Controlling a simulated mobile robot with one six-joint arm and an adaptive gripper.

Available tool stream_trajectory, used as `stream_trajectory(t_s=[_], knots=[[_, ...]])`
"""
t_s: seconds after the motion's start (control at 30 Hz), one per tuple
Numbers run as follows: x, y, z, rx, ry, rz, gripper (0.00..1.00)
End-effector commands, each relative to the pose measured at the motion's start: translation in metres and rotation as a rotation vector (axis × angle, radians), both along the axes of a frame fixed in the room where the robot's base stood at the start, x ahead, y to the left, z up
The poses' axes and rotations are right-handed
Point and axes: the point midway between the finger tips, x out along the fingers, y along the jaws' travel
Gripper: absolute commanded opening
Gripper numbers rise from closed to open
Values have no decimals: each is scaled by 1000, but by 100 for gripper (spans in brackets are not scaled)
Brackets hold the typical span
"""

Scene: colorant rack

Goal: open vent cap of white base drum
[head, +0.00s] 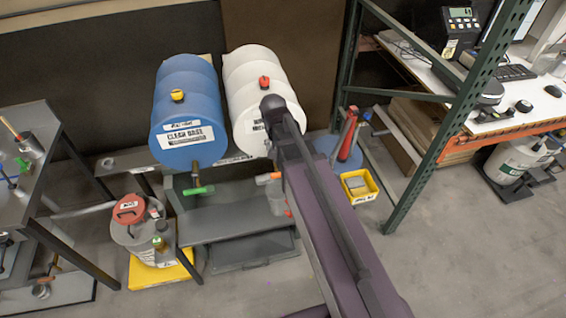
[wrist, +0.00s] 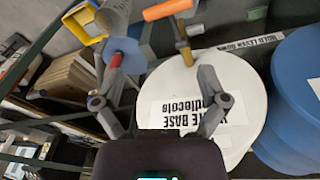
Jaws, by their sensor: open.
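The white base drum (head: 255,66) lies on its side on a rack, with a red vent cap (head: 264,82) on top. My arm reaches up in front of it and covers part of its front face and label. In the wrist view, which is turned over, the drum's round end (wrist: 195,105) with its label shows beyond my gripper (wrist: 160,74). The jaws are open, with nothing between them. The vent cap is out of the wrist view. The drum's orange-handled tap (head: 268,178) is below its face; its handle also shows in the wrist view (wrist: 168,9).
A blue drum (head: 186,108) with a yellow cap (head: 177,95) lies close on the left. A green shelf post (head: 455,120) stands to the right. A yellow bin (head: 360,185) and a red-handled tool (head: 348,135) are right of my arm. A grey bucket (head: 140,235) sits lower left.

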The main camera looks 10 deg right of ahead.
Motion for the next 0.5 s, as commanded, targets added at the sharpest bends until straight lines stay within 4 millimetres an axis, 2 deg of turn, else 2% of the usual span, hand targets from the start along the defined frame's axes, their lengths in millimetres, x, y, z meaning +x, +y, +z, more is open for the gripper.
stream_trajectory(t_s=[0.03,0.2,0.5], knots=[[-4,-1,-8,2,4,7,93],[-10,-1,-16,8,14,28,93],[-14,-1,-19,12,20,42,93]])
